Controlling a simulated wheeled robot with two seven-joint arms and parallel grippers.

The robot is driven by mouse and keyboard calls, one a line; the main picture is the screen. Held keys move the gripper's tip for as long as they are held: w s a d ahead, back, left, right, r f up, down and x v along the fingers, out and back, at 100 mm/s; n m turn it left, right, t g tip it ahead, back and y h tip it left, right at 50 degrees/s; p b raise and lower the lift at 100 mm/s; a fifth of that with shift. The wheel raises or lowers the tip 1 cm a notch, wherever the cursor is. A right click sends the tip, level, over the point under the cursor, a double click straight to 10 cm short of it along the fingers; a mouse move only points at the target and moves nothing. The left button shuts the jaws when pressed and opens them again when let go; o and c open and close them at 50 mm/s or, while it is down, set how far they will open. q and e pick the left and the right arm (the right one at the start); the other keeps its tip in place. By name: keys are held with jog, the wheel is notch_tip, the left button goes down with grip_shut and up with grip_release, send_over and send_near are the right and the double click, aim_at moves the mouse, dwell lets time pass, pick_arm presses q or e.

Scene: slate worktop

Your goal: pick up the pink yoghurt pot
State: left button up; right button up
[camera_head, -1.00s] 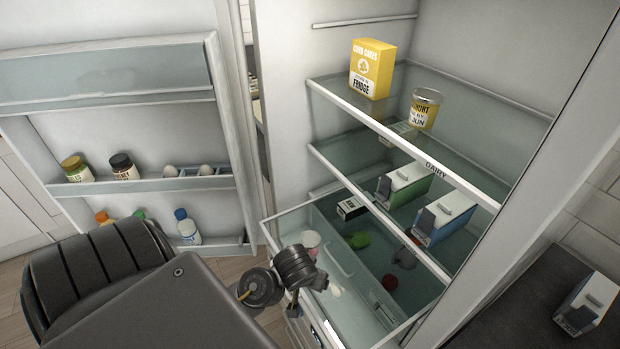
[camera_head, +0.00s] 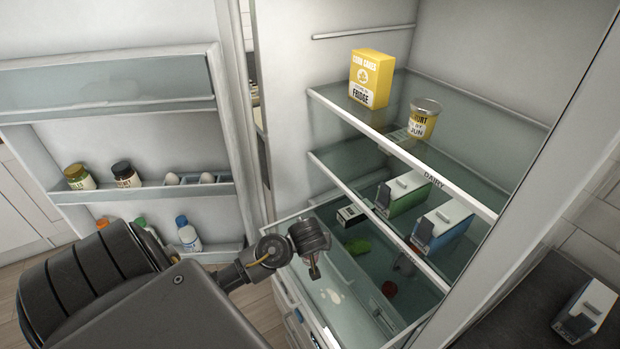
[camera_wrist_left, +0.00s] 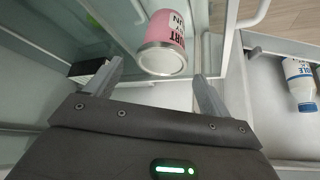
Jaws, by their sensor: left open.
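The pink yoghurt pot (camera_wrist_left: 165,42) with a pale metallic end shows in the left wrist view, just beyond my fingertips and roughly centred between them. My left gripper (camera_wrist_left: 157,70) is open, with a finger to each side and nothing held; I cannot tell if either finger touches the pot. In the head view my left gripper (camera_head: 314,270) is over the left part of the open fridge drawer (camera_head: 350,290).
Above the drawer are glass shelves with a yellow box (camera_head: 371,78), a yellow yoghurt tin (camera_head: 423,118), a green carton (camera_head: 404,193) and a blue carton (camera_head: 442,224). The open door (camera_head: 130,130) stands left.

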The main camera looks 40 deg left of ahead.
pick_arm(q)
jog(key=shift+p+x, duration=0.5)
jog(key=shift+x, duration=2.15)
jog(key=shift+s+d, duration=0.1)
jog(key=shift+s, duration=0.1)
jog(key=c, duration=1.1)
